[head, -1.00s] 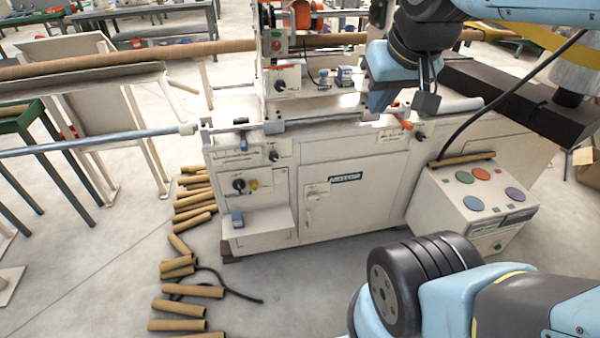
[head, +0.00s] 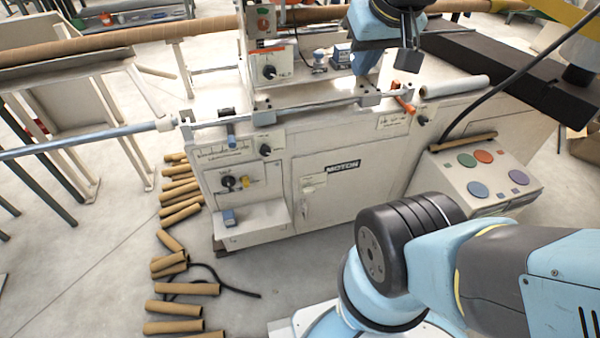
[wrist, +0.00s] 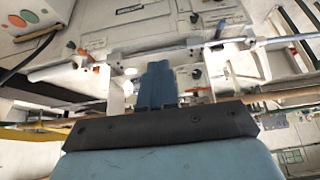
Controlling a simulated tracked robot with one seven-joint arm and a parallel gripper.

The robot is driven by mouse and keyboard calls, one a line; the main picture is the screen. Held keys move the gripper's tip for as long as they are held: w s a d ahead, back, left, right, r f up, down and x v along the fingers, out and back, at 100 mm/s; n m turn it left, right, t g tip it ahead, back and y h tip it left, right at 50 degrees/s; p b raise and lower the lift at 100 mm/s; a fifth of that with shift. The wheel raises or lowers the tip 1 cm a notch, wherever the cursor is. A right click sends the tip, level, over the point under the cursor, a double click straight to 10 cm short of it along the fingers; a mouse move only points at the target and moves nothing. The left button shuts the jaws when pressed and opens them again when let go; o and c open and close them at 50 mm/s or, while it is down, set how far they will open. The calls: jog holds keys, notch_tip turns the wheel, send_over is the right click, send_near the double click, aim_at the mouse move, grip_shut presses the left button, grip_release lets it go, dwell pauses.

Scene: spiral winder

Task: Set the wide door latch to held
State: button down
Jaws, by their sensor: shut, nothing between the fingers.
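The wide door (head: 350,187) is the broad pale panel on the front of the winder, below the MOTON label. A small fitting (head: 303,207) that looks like its latch sits near the door's left edge. It is too small to tell its setting. My gripper (head: 407,60) is above and behind the winder's front top edge, well apart from the door. It is shut and empty. In the wrist view my gripper (wrist: 157,85) points toward the winder, with the label (wrist: 130,9) near the top edge and the latch not clear.
An orange-red handle (head: 404,104) and a long rod (head: 85,142) lie along the winder's front top. A button console (head: 480,180) stands at right. Cardboard tubes (head: 180,290) and a black cable lie on the floor at left. Floor before the door is partly covered by my arm.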

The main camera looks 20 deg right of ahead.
jog(key=w+f, duration=0.7)
jog(key=w, duration=0.5)
jog(key=g, duration=0.2)
send_over(306, 189)
jog(key=s, duration=0.3)
notch_tip(306, 189, down, 28)
notch_tip(306, 189, down, 15)
jog(key=shift+s+a+f, duration=0.2)
jog(key=shift+s, duration=0.25)
jog(key=x, duration=0.4)
jog(key=s+x, duration=0.1)
jog(key=x, duration=0.8)
jog(key=shift+f, duration=0.6)
jog(key=shift+d, duration=0.1)
